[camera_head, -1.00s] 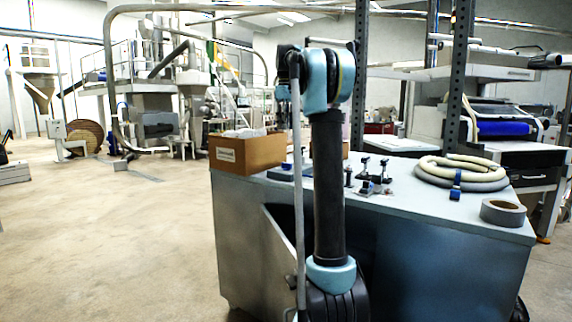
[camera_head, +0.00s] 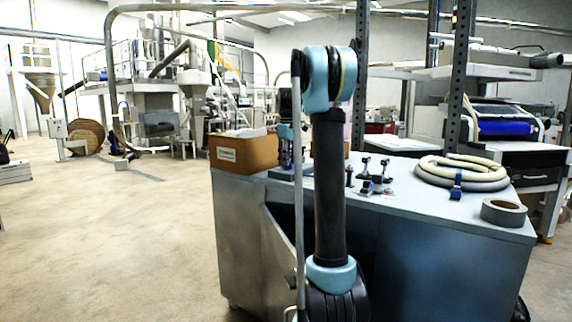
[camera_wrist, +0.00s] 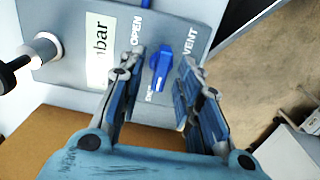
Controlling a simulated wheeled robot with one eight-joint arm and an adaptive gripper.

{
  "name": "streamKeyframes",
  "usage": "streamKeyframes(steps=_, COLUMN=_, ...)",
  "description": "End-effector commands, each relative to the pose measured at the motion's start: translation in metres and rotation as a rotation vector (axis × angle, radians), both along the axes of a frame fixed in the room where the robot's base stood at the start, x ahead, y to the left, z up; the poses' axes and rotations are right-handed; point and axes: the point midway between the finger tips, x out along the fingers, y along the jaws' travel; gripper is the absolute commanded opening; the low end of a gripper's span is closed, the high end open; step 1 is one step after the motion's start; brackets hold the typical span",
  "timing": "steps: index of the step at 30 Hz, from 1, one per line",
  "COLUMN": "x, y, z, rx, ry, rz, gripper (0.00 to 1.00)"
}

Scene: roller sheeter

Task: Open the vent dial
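The vent dial (camera_wrist: 160,66) is a small blue knob on a grey panel (camera_wrist: 178,20) in the wrist view. Its long side runs roughly up and down the picture. "OPEN" is printed up and left of it, "VENT" to its right, and a small label below it is partly hidden. My gripper (camera_wrist: 162,64) is open, with one finger on each side of the dial. A gap shows between the dial and both fingers. In the head view the dial cannot be made out, and my gripper (camera_head: 286,146) is partly hidden behind my arm.
A gauge label (camera_wrist: 100,48) and a black-handled fitting (camera_wrist: 30,58) sit left of the dial. A cardboard box (camera_head: 243,153) stands on the metal cabinet (camera_head: 445,200). Small clamps (camera_head: 374,178), a coiled hose (camera_head: 462,172) and a tape roll (camera_head: 503,212) lie to the right.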

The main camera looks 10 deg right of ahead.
Motion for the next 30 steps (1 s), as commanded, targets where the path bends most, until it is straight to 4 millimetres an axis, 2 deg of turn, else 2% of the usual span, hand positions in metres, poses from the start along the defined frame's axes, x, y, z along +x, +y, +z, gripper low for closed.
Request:
streamKeyframes(steps=4, x=-0.0002, y=0.0001, z=-0.0092, rx=0.0, ry=0.0, rz=0.0, gripper=0.32)
streamKeyframes(steps=13, x=-0.0002, y=0.0002, z=-0.0113, rx=0.0, ry=0.0, rz=0.0, gripper=0.32)
streamKeyframes(steps=14, x=-0.0002, y=0.0002, z=-0.0113, rx=0.0, ry=0.0, rz=0.0, gripper=0.29)
streamKeyframes(steps=18, x=-0.0002, y=0.0003, z=-0.0112, rx=0.0, ry=0.0, rz=0.0, gripper=0.0)
streamKeyframes(steps=30, x=0.0003, y=0.0002, z=-0.011, rx=-0.001, ry=-0.001, rz=-0.026, gripper=0.0)
